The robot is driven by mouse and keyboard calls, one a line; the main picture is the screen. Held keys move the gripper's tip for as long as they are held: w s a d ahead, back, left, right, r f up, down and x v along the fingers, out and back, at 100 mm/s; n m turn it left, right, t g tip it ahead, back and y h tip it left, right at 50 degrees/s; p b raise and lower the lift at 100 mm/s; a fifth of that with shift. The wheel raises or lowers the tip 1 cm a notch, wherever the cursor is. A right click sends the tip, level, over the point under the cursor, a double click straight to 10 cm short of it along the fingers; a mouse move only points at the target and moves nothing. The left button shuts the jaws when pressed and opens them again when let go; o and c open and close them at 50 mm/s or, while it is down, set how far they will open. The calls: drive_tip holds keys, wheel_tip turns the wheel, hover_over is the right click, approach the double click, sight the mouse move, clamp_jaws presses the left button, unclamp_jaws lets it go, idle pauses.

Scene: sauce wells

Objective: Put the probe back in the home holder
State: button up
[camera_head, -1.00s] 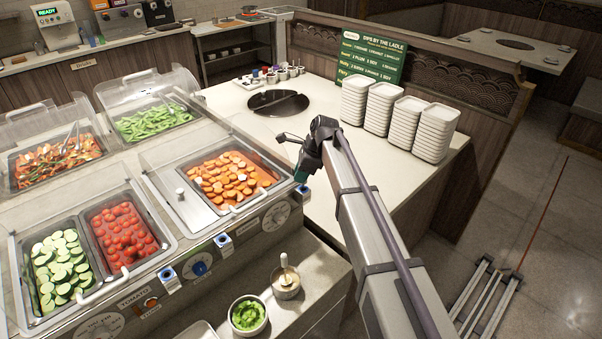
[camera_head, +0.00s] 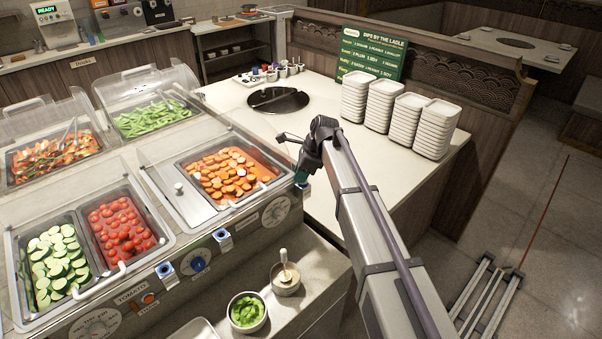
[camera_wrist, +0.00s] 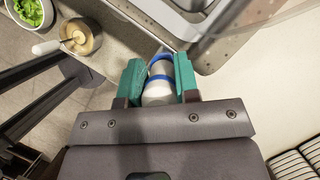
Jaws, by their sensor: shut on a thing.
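My gripper (camera_wrist: 159,82) has two teal fingers, shut on the probe (camera_wrist: 159,92), a white cylindrical thing with blue bands. In the head view my gripper (camera_head: 300,176) is beside the front right corner of the food counter, and the probe is mostly hidden there. Two blue-and-white square holders sit on the counter's front face, a left holder (camera_head: 166,271) and a right holder (camera_head: 223,240). They look empty, and I cannot tell which is the home holder. My gripper is to the right of both.
The food counter (camera_head: 270,212) has clear lids and trays. On the lower ledge stand a bowl of greens (camera_head: 247,312) and a small pot with a ladle (camera_head: 285,280). Stacked white dishes (camera_head: 393,110) stand on the pale counter at right, near a dark round well (camera_head: 278,101).

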drive_tip(key=o, duration=1)
drive_tip(key=shift+w+r, duration=0.1)
drive_tip(key=shift+c, duration=0.3)
